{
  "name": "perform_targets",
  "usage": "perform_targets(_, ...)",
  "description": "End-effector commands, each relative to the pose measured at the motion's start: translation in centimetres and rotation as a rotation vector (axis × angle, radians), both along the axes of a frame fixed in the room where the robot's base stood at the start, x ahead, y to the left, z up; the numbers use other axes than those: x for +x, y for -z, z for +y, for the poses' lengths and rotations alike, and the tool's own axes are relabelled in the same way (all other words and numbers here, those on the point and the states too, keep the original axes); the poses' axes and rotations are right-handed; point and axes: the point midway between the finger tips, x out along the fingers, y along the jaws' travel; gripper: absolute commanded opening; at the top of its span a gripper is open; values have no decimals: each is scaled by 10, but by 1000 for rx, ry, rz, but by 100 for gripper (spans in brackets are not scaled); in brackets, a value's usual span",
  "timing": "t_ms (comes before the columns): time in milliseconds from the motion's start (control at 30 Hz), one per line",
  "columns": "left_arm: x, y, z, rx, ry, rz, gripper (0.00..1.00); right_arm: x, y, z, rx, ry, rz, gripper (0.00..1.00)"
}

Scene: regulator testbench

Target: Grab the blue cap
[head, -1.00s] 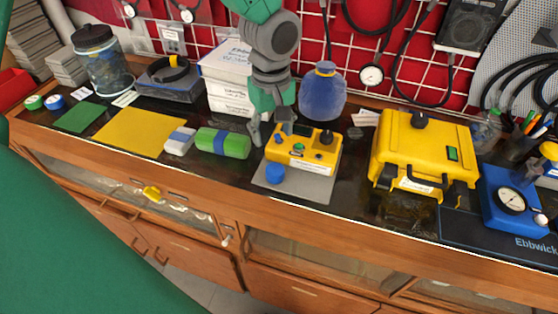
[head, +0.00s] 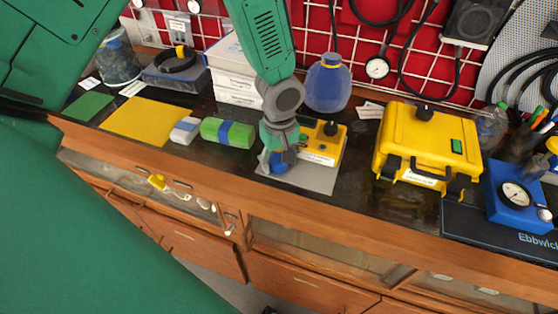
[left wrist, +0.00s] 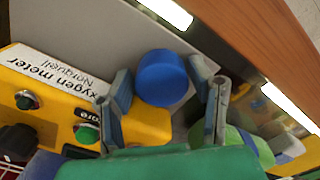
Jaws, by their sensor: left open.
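The blue cap (left wrist: 162,78) sits on a grey mat (head: 318,178) beside the yellow oxygen meter (head: 325,142). In the head view the cap (head: 277,163) is partly hidden by my left gripper (head: 270,166), which points down over it. In the left wrist view my left gripper (left wrist: 168,110) is open, with one finger on each side of the cap. I cannot tell whether the fingers touch it. My right gripper is not seen.
A green cylinder with a blue band (head: 228,133) lies just left of the meter. A yellow case (head: 428,142) stands to the right, and a blue bottle (head: 327,85) stands behind. The wooden counter edge (head: 240,183) runs in front.

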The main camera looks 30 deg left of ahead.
Motion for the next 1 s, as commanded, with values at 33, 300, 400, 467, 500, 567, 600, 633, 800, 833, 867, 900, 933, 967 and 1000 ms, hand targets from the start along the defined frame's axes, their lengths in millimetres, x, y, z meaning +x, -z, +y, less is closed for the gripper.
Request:
perform_targets(33, 0, 0, 0, -1, 1, 1, 49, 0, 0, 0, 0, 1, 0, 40)
perform_targets(300, 0, 1, 3, -4, 0, 0, 23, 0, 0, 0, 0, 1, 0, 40)
perform_targets(400, 0, 1, 4, -4, 0, 0, 23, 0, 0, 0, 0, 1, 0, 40)
perform_targets(467, 0, 1, 4, -4, 0, 0, 23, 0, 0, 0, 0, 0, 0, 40)
perform_targets(500, 0, 1, 4, -4, 0, 1, 23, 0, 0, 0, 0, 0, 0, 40)
perform_targets(567, 0, 0, 4, -3, -1, 1, 23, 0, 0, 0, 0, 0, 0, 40)
perform_targets(600, 1, -3, 4, -2, -1, 0, 20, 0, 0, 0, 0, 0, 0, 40)
perform_targets(633, 1, -5, 4, -1, -1, 0, 20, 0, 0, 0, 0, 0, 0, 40)
perform_targets(800, 2, -36, 3, -2, -1, -7, 20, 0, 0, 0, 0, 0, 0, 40)
perform_targets(833, 2, -43, 3, -1, -2, -6, 20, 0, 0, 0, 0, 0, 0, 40)
perform_targets(867, 2, -49, 3, -2, -1, -7, 20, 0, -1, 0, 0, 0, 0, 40)
perform_targets(900, 1, -57, 3, -3, -1, -6, 20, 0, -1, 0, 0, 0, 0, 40)
perform_targets(933, 1, -64, 3, -3, -1, -6, 20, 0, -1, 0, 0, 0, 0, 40)
perform_targets(967, 1, -69, 3, -2, -1, -6, 20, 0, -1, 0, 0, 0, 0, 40)
perform_targets(1000, 1, -76, 3, -3, -1, -5, 20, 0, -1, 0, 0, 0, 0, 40)
